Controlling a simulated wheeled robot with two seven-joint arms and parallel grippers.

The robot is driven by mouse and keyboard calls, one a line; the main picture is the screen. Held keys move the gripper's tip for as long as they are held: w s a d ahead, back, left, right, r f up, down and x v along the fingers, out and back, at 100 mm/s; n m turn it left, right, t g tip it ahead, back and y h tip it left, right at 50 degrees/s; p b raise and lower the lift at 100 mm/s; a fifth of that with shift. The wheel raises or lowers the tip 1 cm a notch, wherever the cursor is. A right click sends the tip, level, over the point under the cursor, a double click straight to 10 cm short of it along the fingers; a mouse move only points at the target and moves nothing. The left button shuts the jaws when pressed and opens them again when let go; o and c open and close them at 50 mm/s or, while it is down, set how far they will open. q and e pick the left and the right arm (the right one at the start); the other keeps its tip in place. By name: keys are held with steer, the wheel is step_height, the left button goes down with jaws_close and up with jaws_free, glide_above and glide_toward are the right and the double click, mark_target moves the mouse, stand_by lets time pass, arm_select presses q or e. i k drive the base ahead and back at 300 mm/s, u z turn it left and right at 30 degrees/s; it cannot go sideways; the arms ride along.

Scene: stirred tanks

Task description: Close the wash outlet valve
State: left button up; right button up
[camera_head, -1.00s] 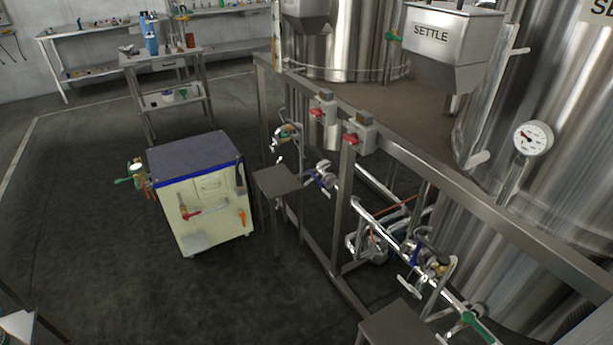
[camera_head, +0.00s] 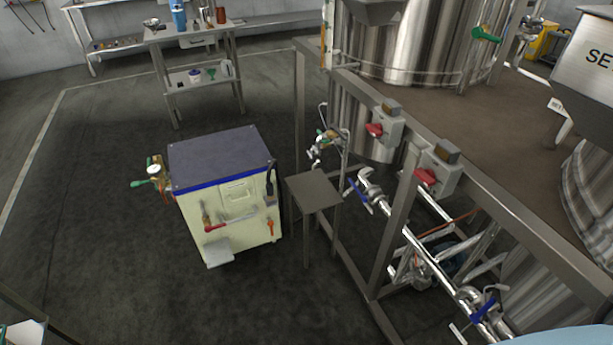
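No label reading "wash" is legible, so I cannot tell which valve is the wash outlet valve. Several valves show. A blue-handled valve (camera_head: 360,194) sits on the pipe run right of the small stand. Another blue-handled valve (camera_head: 484,304) is lower right on the same pipework. A green-handled valve (camera_head: 487,35) is higher on that tank's right side. Neither of my grippers is in view.
A cream cart (camera_head: 235,210) with red, orange and green handles stands at centre left. A small grey stand (camera_head: 314,190) is beside it, before the steel frame rail (camera_head: 470,205) carrying two red-knobbed switch boxes (camera_head: 384,126). Dark floor is clear at left.

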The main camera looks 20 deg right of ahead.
mark_target(356, 188)
steer(key=z, duration=0.25)
steer(key=i, duration=0.95)
steer(key=z, duration=0.7)
